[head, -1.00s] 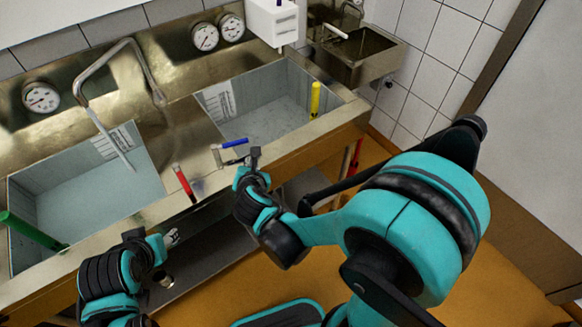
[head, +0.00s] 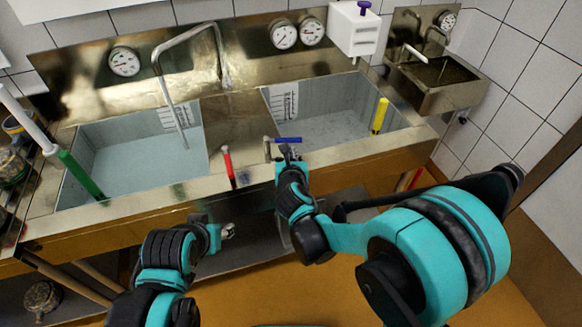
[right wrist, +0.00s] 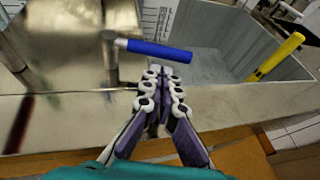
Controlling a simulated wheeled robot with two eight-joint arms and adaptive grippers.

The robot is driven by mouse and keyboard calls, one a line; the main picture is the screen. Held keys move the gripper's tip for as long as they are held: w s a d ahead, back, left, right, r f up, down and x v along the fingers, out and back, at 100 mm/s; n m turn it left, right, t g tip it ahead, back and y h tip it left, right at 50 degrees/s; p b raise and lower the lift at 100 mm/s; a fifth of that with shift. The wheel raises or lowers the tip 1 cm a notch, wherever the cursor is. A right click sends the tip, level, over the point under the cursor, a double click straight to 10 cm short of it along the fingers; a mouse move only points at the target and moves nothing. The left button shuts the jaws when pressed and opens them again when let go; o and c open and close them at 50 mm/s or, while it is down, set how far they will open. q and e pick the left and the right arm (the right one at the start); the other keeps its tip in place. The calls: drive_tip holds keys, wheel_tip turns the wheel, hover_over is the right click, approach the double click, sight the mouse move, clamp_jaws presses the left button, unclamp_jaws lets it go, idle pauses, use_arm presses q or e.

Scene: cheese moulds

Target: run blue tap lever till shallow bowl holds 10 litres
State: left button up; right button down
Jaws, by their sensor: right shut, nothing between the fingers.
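The blue tap lever (head: 288,140) sticks out to the right from its metal post on the counter between two sink bowls. It also shows in the right wrist view (right wrist: 158,50). My right gripper (head: 289,153) is shut and empty, just in front of the lever; I cannot tell if it touches. Its fingertips (right wrist: 165,78) show below the lever. The left bowl (head: 140,165) and right bowl (head: 330,125) each have a scale on the back wall; I cannot tell which is shallower. The spout (head: 178,115) hangs over the left bowl. My left gripper (head: 228,231) is low before the counter; its jaws are unclear.
A red lever (head: 228,165) stands left of the blue one. Gauges (head: 125,61) line the backsplash. A small basin (head: 437,85) hangs at right.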

sight(291, 142)
drive_tip(key=shift+w+r, duration=0.2)
drive_tip(key=shift+w, duration=0.6)
drive_tip(key=shift+w, duration=0.1)
drive_tip(key=shift+w+d+r, duration=0.1)
drive_tip(key=shift+w, duration=0.7)
